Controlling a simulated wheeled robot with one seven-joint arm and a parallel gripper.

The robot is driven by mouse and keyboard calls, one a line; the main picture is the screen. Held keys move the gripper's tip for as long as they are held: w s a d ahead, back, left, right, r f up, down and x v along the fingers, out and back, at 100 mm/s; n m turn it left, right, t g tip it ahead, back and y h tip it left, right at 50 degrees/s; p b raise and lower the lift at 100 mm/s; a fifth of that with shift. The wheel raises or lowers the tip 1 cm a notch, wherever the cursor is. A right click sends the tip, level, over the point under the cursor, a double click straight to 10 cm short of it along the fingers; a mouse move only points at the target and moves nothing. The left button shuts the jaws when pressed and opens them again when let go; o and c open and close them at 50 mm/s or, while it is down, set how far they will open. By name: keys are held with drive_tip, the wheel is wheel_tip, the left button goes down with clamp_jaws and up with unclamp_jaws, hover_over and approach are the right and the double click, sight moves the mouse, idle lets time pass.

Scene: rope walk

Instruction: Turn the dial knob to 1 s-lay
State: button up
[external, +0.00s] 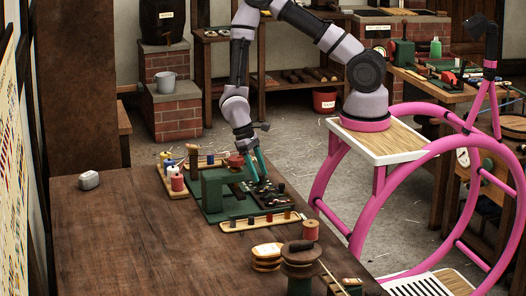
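A green machine (213,190) with a flat green base stands near the right edge of the brown wooden table. Dark parts lie on its right side, under my gripper (261,178). My gripper has teal fingers and points down at these dark parts. I cannot tell whether it touches them, or whether the fingers are open or shut. The dial knob and its "1 s-lay" mark cannot be made out at this size. A reddish-brown round part (235,161) sits behind the green machine, beside my gripper.
A tray with bobbins (172,183) lies left of the machine, and another narrow tray (259,222) lies in front. A red spool (311,231), a pale round stack (267,257) and a brown round stand (301,255) are near the front right. The table's left half is mostly clear, with a small grey object (89,180).

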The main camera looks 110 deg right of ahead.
clamp_jaws()
drive_tip(key=shift+n, duration=0.3)
drive_tip(key=n+h, duration=0.1)
drive_tip(key=n, duration=0.2)
drive_tip(key=shift+w+a+g, duration=0.1)
drive_tip(key=shift+w+g, duration=0.05)
drive_tip(key=shift+g, duration=0.25)
drive_tip(key=shift+n+h, duration=0.8)
drive_tip(key=shift+n, duration=1.2)
drive_tip(key=shift+o, duration=1.2)
unclamp_jaws()
